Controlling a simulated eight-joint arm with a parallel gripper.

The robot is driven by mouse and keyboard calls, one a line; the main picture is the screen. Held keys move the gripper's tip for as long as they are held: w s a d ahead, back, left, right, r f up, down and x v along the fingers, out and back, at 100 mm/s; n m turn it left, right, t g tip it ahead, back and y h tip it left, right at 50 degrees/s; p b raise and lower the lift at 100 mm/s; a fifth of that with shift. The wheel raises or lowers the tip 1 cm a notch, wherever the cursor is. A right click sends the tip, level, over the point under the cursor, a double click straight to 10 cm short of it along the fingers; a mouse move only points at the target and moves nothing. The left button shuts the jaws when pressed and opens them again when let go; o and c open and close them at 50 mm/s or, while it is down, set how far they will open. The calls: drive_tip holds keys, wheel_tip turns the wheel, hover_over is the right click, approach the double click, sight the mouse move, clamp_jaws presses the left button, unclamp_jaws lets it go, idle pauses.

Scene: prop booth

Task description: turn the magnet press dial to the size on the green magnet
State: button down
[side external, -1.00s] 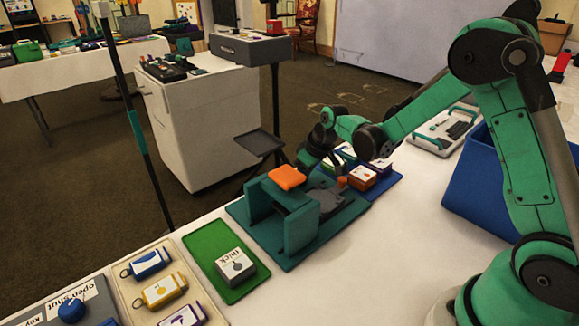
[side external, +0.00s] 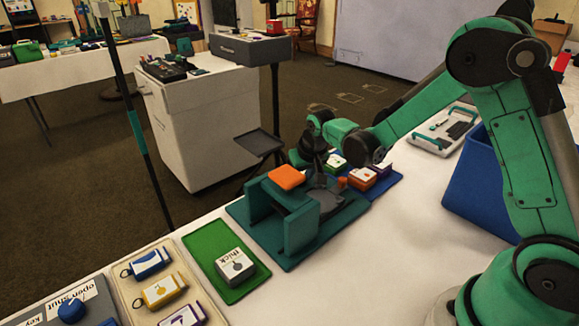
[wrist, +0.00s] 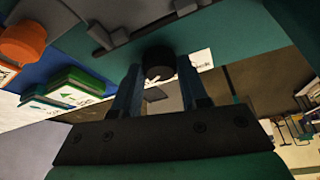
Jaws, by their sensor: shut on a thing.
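The teal magnet press (side external: 300,228) stands on its base plate, with an orange pad (side external: 286,177) on top. My gripper (wrist: 158,70) is at the far side of the press. In the wrist view its two fingers are shut on a round black dial (wrist: 158,62). A white label with blurred lettering lies beside the dial; the dial's setting cannot be read. The green magnet (side external: 336,160) has a white top and sits on the blue tray, partly hidden by my arm; it also shows in the wrist view (wrist: 75,88). Its marking is too small to read.
Orange and purple boxes (side external: 364,178) share the blue tray (side external: 386,184). An orange knob (wrist: 22,42) is near the press. A white box marked "thick" (side external: 236,264) lies on a green tray (side external: 204,240). A blue bin (side external: 478,195) stands at right.

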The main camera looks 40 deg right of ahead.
drive_tip(key=shift+c, duration=2.3)
unclamp_jaws()
drive_tip(key=shift+v, duration=2.8)
drive_tip(key=s+a+r+n+t, duration=0.2)
drive_tip(key=a+r+n+t, duration=0.3)
drive_tip(key=r, duration=0.3)
drive_tip(key=s+f+m+g+y, duration=0.1)
drive_tip(key=s+g, duration=0.1)
drive_tip(key=s, duration=0.9)
drive_tip(key=shift+m, duration=0.4)
